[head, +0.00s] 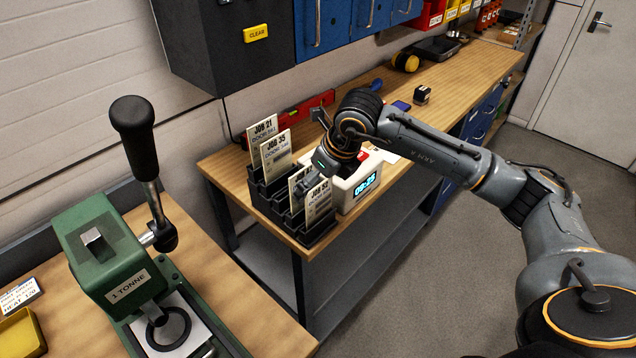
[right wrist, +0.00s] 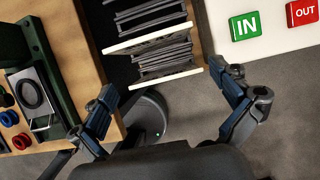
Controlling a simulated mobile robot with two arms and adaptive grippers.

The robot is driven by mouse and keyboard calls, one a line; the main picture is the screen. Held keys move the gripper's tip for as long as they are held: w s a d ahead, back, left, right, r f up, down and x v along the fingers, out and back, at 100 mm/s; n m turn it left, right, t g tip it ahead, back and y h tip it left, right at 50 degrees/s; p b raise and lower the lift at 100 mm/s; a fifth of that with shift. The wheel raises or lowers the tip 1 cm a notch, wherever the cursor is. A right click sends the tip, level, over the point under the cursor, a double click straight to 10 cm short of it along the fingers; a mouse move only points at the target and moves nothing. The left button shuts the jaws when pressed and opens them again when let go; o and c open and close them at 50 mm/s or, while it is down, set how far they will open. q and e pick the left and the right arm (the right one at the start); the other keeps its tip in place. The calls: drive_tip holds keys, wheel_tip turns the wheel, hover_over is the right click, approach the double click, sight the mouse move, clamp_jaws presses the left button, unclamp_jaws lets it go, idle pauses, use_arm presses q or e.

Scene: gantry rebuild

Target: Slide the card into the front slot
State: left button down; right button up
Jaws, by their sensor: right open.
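A dark stepped card rack (head: 262,197) stands on the wooden bench with several upright cards. JOB 21 (head: 263,128) and JOB 35 (head: 275,147) stand at the back. A partly covered card (head: 296,183) and the JOB 52 card (head: 319,203) stand at the front end. In the right wrist view, the nearer card (right wrist: 165,77) shows as a pale edge at the rack's end. My right gripper (head: 309,184) is above the front cards, open and empty. Its fingers (right wrist: 172,98) are spread wide, apart from the card. The front slot's inside is hidden. My left gripper is out of view.
A white clock unit (head: 346,198) stands close right of the rack; its green IN button (right wrist: 245,25) and red OUT button (right wrist: 303,13) show in the wrist view. A green press (head: 105,255) stands on the nearer bench. The bench beyond is partly clear.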

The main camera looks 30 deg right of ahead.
drive_tip(key=v, duration=1.1)
drive_tip(key=shift+r, duration=0.3)
drive_tip(key=shift+f, duration=0.1)
